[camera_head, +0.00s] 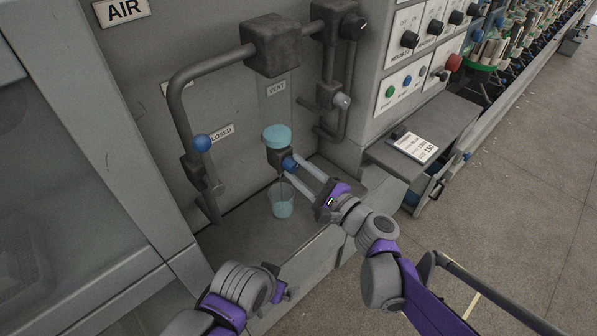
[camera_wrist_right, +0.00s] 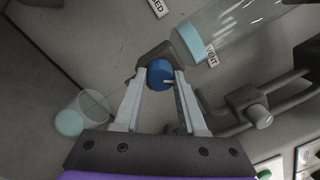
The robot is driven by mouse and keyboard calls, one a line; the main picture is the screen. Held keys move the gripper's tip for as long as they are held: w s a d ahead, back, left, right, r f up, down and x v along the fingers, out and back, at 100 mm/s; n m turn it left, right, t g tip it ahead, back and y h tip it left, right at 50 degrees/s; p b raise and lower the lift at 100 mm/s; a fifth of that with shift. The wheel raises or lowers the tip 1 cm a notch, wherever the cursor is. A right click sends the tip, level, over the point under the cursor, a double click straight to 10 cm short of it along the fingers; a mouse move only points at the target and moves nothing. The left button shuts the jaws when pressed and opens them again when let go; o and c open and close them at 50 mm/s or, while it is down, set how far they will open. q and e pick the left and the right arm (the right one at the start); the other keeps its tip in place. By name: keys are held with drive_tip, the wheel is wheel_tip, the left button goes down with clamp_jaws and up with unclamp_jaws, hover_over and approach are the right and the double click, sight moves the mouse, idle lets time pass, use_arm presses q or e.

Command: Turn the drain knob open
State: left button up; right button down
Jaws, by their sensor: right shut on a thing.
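The drain knob is a small round blue knob (camera_head: 289,163) on the dark block under the clear bowl with a teal band. It also shows in the right wrist view (camera_wrist_right: 160,72), with a small pale mark at its right edge. My right gripper (camera_head: 290,164) has its two pale fingers on either side of the knob and is shut on it. A clear cup (camera_head: 282,203) with teal at its bottom stands below the block. A thin line runs from the block towards the cup. My left wrist is at the bottom, with its fingers hidden.
A grey pipe with a blue ball handle (camera_head: 202,143) stands left of the bowl. A control panel (camera_head: 408,85) and a shelf with a printed card (camera_head: 413,147) are at the right.

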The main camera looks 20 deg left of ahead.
drive_tip(key=shift+m, duration=0.7)
drive_tip(key=shift+c, duration=2.3)
unclamp_jaws()
drive_tip(key=v, duration=1)
drive_tip(key=shift+s+d+b, duration=0.2)
drive_tip(key=shift+d+b, duration=0.15)
drive_tip(key=shift+b, duration=0.1)
